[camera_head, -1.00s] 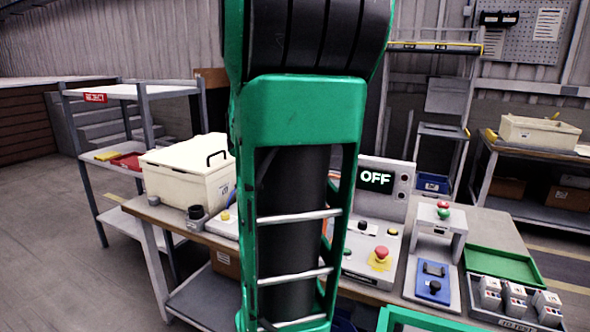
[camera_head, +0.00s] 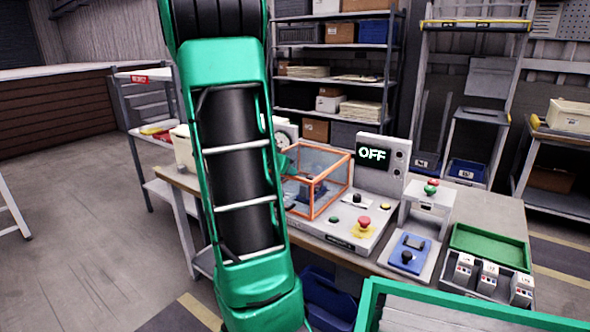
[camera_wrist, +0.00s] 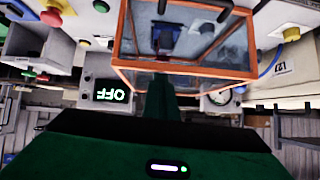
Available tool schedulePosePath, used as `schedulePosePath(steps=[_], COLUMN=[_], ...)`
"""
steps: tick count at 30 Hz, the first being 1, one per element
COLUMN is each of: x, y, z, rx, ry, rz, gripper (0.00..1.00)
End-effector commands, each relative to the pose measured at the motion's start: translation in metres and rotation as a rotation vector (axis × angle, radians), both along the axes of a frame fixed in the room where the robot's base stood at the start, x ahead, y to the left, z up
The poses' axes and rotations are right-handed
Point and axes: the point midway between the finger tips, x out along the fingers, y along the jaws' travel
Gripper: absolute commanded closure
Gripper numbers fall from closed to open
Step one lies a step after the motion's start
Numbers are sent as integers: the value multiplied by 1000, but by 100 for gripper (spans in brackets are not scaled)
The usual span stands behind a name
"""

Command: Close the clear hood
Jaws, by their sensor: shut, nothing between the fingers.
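The clear hood (camera_head: 332,168) has an orange frame and see-through walls. In the head view it stands over the machine's base, around a blue fixture (camera_head: 298,190); I cannot tell whether its lower edge is fully seated. In the wrist view, which is upside down, the hood (camera_wrist: 215,72) is just beyond my gripper (camera_wrist: 162,80). My gripper is shut and empty, with its green tip close to the hood's frame; contact is unclear. In the head view my green gripper (camera_head: 284,160) shows at the hood's back left, partly behind my arm.
A panel reading OFF (camera_head: 373,155) stands right of the hood. A red emergency button (camera_head: 364,221) is in front. A blue fixture block (camera_head: 408,252) and a green tray (camera_head: 490,246) lie farther right. A shelf rack (camera_head: 335,75) stands behind.

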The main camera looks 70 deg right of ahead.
Motion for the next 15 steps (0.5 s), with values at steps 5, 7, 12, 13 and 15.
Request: schedulePosePath(steps=[5, 7, 12, 13, 15], x=[4, 4, 4, 3, 3], y=[16, 15, 14, 14, 13], z=[-35, -35, -35, -34, -30], rx=[81, 81, 80, 79, 73], ry=[33, 34, 36, 36, 34], rz=[2, 1, -3, -4, -5], gripper=[100, 100, 100, 100, 100])
